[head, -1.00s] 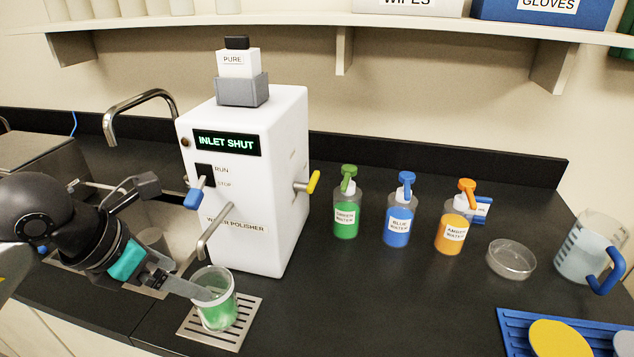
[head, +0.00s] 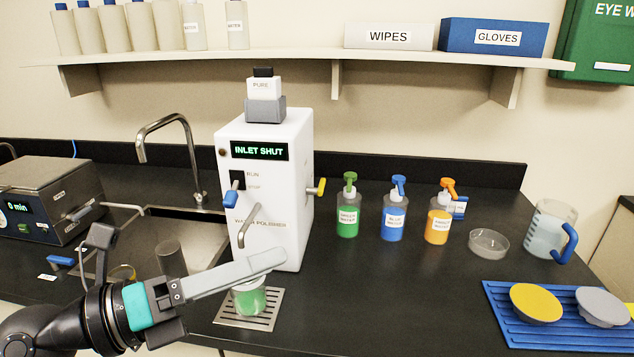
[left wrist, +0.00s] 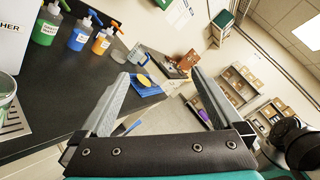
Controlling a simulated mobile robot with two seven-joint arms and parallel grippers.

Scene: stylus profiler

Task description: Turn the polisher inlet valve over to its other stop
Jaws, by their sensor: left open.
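The white water polisher (head: 290,225) stands on the bench, its display reading INLET SHUT. On its right side a yellow-tipped valve handle (head: 320,187) sticks out to the right. A blue-tipped lever (head: 231,198) is on its front by the RUN and STOP marks. My left gripper (head: 282,257) is in front of the polisher, low and left of the yellow handle and apart from it. Its open, empty jaws show in the left wrist view (left wrist: 160,80). The polisher's edge (left wrist: 12,40) shows there at far left; the yellow handle does not. My right gripper is not in view.
A beaker of green liquid (head: 249,300) stands on a drip grate (head: 262,318) just under my left fingers. Green (head: 347,215), blue (head: 393,218) and amber (head: 437,222) bottles stand right of the polisher. The bench in front of them is clear.

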